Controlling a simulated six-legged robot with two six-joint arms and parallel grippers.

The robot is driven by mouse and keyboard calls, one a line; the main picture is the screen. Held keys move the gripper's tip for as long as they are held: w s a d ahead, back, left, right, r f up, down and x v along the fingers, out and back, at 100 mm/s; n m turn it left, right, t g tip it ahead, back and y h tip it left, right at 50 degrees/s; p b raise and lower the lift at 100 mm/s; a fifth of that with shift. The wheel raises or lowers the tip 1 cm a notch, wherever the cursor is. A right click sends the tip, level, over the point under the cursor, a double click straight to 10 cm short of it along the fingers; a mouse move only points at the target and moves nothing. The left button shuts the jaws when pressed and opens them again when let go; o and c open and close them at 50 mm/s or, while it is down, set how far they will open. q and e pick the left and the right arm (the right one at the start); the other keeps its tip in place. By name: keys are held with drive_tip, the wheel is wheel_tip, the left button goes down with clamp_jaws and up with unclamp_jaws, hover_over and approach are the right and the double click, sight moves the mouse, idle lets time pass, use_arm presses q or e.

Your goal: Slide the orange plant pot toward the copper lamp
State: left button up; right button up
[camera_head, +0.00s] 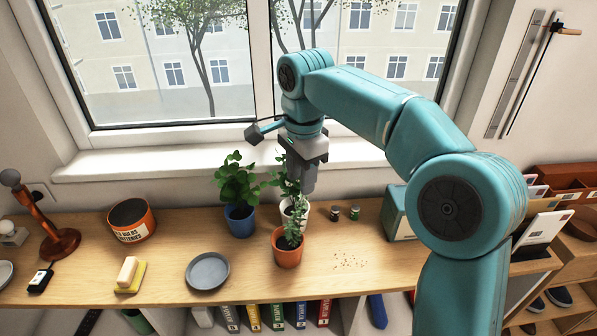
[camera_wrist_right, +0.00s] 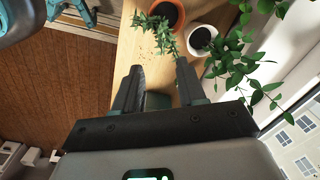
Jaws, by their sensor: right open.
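The orange plant pot (camera_head: 288,254) with a trailing leafy plant stands on the wooden counter, in front of a white pot. In the right wrist view the orange pot (camera_wrist_right: 172,12) shows at the top, partly cut off. The copper lamp (camera_head: 62,243), with a round base, bent stem and grey ball head, stands at the far left of the counter. My right gripper (camera_head: 303,188) points down above and behind the orange pot, by the plants. In the wrist view its fingers (camera_wrist_right: 160,78) are apart with nothing held between them. My left gripper is not in view.
A grey plate (camera_head: 207,271), sponge (camera_head: 130,275) and orange-rimmed tin (camera_head: 131,222) lie between the pot and lamp. A blue pot (camera_head: 240,221) stands left of the white pot (camera_head: 294,213). Two small jars (camera_head: 345,213) and crumbs are at the right. The window is behind.

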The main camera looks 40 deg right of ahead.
sight(298, 223)
drive_tip(key=shift+s+a, duration=0.1)
drive_tip(key=f, duration=1.1)
drive_tip(key=w+f, duration=0.1)
drive_tip(key=f, duration=0.4)
drive_tip(key=shift+f, duration=0.15)
clamp_jaws()
